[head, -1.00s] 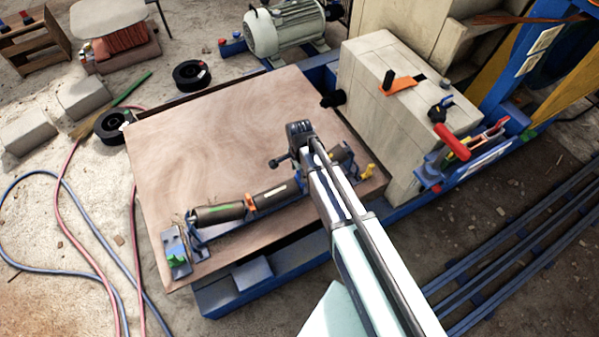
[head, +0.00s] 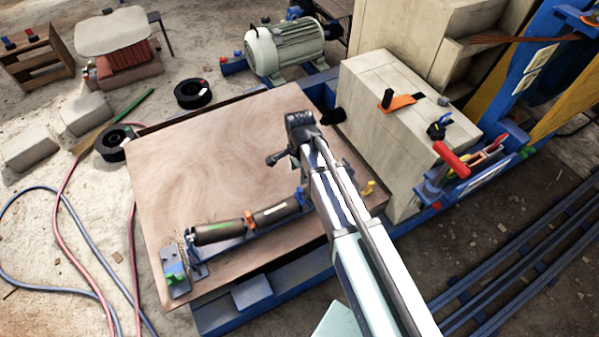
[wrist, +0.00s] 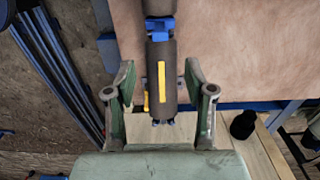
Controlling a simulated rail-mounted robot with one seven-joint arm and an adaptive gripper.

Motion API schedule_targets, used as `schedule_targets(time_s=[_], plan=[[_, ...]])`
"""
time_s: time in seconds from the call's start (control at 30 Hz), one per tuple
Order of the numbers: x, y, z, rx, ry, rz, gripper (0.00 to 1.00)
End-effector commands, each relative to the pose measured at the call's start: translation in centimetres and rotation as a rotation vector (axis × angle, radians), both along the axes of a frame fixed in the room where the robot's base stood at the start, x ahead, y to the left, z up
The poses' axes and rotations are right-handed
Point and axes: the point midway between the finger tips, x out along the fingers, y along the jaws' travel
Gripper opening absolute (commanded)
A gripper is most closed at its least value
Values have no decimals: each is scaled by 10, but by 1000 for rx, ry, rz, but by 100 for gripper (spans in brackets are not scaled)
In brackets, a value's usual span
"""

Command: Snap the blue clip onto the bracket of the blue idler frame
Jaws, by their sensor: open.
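The idler frame lies along the near edge of a brown board, with dark rollers (head: 220,232) in a row. A blue piece (head: 302,198) sits between the middle and right rollers, partly beside my arm; it also shows in the wrist view (wrist: 160,28), across the roller joint. I cannot tell whether it is the clip or part of the bracket, or whether it is snapped on. My gripper (wrist: 160,82) is open and empty, its fingers on either side of the yellow-marked right roller (wrist: 161,100) in the picture. In the head view my arm hides the fingers.
An orange clip (head: 249,220) sits between the left and middle rollers. A yellow piece (head: 368,188) is at the frame's right end. A small plate with a green piece (head: 175,278) is at the left end. A pale block (head: 385,125) stands right of the board.

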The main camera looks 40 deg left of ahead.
Motion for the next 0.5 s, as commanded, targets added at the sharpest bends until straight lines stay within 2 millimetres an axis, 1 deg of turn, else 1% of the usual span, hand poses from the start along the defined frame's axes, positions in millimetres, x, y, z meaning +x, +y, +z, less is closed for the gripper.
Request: schedule_targets(time_s=[0.03, 0.07, 0.1, 0.17, 0.3, 0.5], plan=[[0, 0, 0, 0, 0, 0, 47], [0, 0, -1, 0, 0, 2, 36], [0, 0, -3, 0, 0, 8, 22], [0, 0, -9, 0, 0, 30, 1], [0, 0, -21, 0, 0, 108, 0], [0, 0, -27, 0, 0, 144, 0]])
